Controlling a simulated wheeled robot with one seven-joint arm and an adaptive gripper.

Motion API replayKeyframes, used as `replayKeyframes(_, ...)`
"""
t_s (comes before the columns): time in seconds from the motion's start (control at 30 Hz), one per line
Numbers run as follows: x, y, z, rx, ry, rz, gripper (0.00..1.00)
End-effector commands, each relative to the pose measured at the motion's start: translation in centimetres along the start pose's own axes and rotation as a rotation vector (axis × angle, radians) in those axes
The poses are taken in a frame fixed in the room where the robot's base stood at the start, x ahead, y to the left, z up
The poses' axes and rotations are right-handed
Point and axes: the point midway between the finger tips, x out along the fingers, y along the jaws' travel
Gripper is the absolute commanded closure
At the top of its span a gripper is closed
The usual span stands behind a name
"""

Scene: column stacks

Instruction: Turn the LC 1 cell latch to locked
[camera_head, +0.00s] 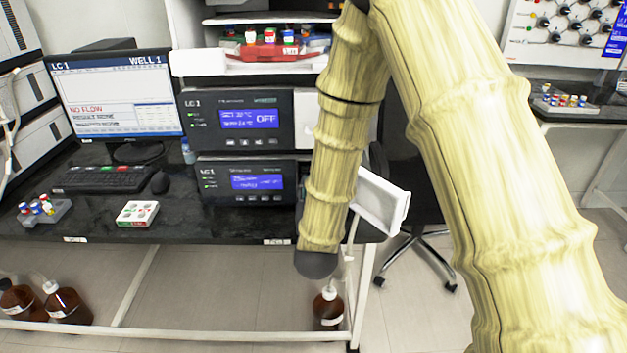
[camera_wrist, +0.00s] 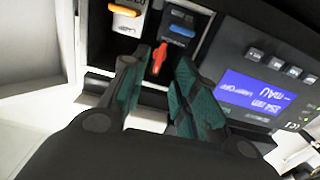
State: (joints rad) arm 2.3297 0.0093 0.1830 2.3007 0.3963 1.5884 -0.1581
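The LC 1 cell latch appears to be the small red-orange lever (camera_wrist: 159,58) in the wrist view. It stands upright in that picture, in a dark recess beside a blue-screened panel. My gripper (camera_wrist: 157,72) is open, with one dark teal finger on each side of the lever and gaps visible between. I cannot tell whether either finger touches it. In the head view the lower LC 1 unit (camera_head: 244,183) sits under an upper LC 1 unit showing OFF (camera_head: 248,120). My arm hides the latch and my fingers there.
An orange-marked part (camera_wrist: 125,12) and a blue-marked part (camera_wrist: 182,25) sit close above the lever. A white panel (camera_head: 383,201) juts out at the bench's right end. The monitor (camera_head: 118,95) reads NO FLOW.

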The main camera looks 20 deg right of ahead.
Motion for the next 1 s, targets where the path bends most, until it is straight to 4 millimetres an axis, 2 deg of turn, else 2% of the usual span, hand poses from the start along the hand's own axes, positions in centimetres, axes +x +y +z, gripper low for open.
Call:
replayKeyframes(0.03,-1.0,0.0,0.1,-0.001,-0.003,-0.002,0.71)
replayKeyframes(0.2,-3.8,0.0,0.1,-0.002,-0.002,-0.001,0.71)
replayKeyframes(0.4,-5.7,0.0,0.1,-0.001,-0.003,-0.001,0.71)
replayKeyframes(1.0,-6.3,0.1,0.3,-0.001,-0.009,-0.001,0.71)
